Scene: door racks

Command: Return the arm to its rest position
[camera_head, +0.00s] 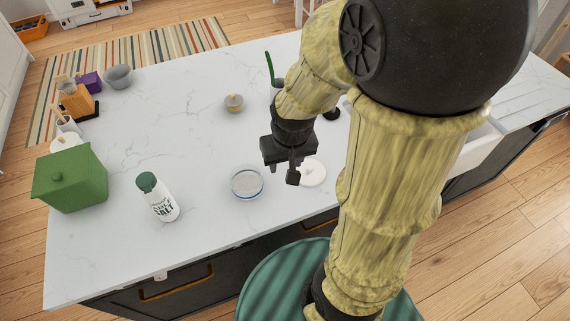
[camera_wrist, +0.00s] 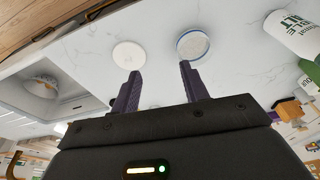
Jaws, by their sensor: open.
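My gripper (camera_head: 292,174) is above the white marbled counter (camera_head: 200,135), near its front edge. In the wrist view its two dark fingers (camera_wrist: 160,92) are spread apart with nothing between them. A small round dish with a blue rim (camera_head: 247,182) sits on the counter just left of the gripper; it also shows in the wrist view (camera_wrist: 193,45). A white round lid (camera_head: 313,172) lies just right of the gripper and shows in the wrist view too (camera_wrist: 129,55). My arm hides part of the counter's right side.
A salt container (camera_head: 158,198) and a green box with a lid (camera_head: 70,179) stand at the left. A small lidded pot (camera_head: 233,102) sits farther back. A grey bowl (camera_head: 118,76) is at the back left. A sink (camera_head: 480,147) is at the right. The counter's middle is clear.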

